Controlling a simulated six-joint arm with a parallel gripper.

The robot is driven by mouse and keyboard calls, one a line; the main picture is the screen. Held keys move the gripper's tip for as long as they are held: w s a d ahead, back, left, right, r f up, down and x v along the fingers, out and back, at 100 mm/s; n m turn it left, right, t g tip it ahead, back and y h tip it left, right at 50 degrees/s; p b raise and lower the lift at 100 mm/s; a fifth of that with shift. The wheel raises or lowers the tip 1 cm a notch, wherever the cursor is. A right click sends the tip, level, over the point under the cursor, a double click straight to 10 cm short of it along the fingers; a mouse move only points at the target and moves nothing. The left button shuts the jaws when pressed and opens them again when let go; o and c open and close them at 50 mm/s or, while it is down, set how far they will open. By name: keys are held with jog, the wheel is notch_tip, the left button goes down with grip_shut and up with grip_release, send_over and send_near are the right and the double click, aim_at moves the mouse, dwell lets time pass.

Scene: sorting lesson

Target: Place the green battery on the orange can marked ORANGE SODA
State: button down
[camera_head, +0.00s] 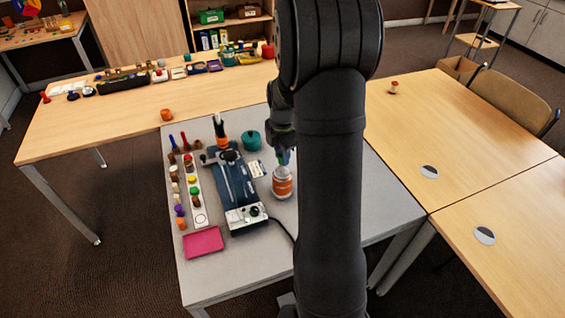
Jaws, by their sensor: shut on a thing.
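An orange and white can (282,186) stands upright on the grey table, to the right of a dark blue device; its lettering is too small to read. My gripper (284,159) points down just above the can's top. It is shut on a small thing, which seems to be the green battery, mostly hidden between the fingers. I cannot tell whether the battery touches the can. My dark arm covers the area right of the can.
The blue device (232,181) lies left of the can, with a cable running right. A teal pot (251,140) and a white card (257,168) are close behind. Several small coloured pieces line the left side.

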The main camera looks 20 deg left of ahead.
jog(key=shift+f, duration=1.85)
jog(key=shift+f, duration=0.1)
jog(key=c, duration=1.2)
grip_release()
jog(key=shift+c, duration=0.2)
jog(key=shift+o, duration=0.2)
notch_tip(320, 180, up, 12)
jog(key=shift+r, duration=0.1)
jog(key=shift+f, duration=4.15)
